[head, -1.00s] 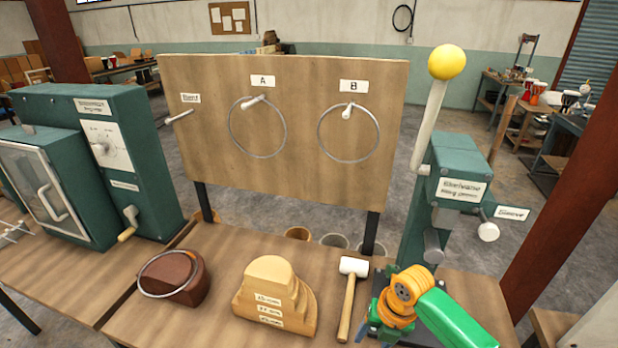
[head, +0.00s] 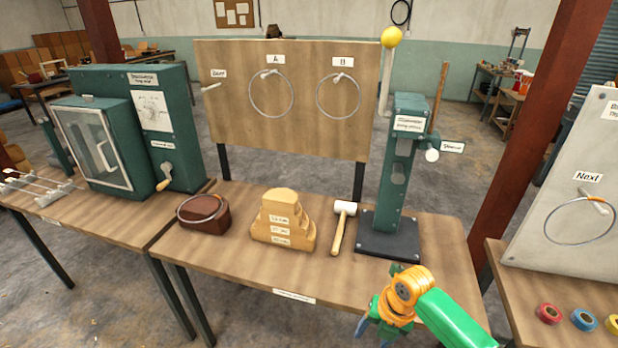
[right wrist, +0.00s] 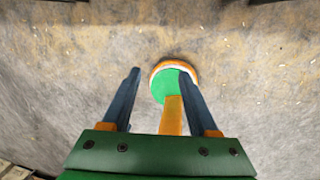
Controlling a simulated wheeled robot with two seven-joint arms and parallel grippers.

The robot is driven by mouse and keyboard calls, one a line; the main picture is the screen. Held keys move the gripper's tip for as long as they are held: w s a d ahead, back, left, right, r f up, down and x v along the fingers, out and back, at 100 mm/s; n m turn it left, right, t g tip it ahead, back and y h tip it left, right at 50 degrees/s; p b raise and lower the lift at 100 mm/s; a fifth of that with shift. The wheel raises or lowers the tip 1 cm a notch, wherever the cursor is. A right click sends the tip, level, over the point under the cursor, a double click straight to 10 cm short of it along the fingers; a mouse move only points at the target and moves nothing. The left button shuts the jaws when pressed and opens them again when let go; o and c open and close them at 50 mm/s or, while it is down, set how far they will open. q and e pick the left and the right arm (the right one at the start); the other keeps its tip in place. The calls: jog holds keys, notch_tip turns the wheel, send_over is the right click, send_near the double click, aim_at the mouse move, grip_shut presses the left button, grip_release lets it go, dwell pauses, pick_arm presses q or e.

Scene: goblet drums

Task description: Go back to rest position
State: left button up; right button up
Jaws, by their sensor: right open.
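My right gripper (right wrist: 160,95) is open and empty in the right wrist view, with two dark fingers apart above bare concrete floor. A round green and orange part of mine shows between and beyond the fingers. In the head view my right arm comes in at the lower right, in front of the table's front edge; its fingers are mostly hidden there behind the orange wrist. My left gripper is not in view.
The wooden table (head: 230,262) bears a brown block with a ring (head: 203,214), a stepped wooden block (head: 283,222), a mallet (head: 342,225) and a green lever press (head: 398,165). A ring board (head: 230,120) stands behind. Another table with coloured tape rolls (head: 583,319) is at right.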

jog(key=s+d+f+m+t+b, duration=0.15)
jog(key=s+f+m, duration=0.25)
jog(key=f+m, duration=0.5)
jog(key=s+d+f+m+b, duration=0.25)
jog(key=f+m, duration=0.45)
jog(key=f, duration=0.5)
pick_arm(q)
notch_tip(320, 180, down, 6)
jog(key=b, duration=0.2)
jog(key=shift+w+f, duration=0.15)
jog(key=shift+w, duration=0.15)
pick_arm(e)
jog(key=s+f+m, duration=0.4)
jog(key=s, duration=0.4)
jog(key=s+f+m+g+h, duration=0.1)
jog(key=s+f+m, duration=0.3)
jog(key=s, duration=0.5)
jog(key=s+f+m, duration=0.4)
jog(key=s+m, duration=0.1)
jog(key=s, duration=0.4)
jog(key=shift+d+f+m+h, duration=0.3)
jog(key=shift+d+f, duration=0.05)
jog(key=shift+d, duration=0.1)
jog(key=shift+g, duration=0.25)
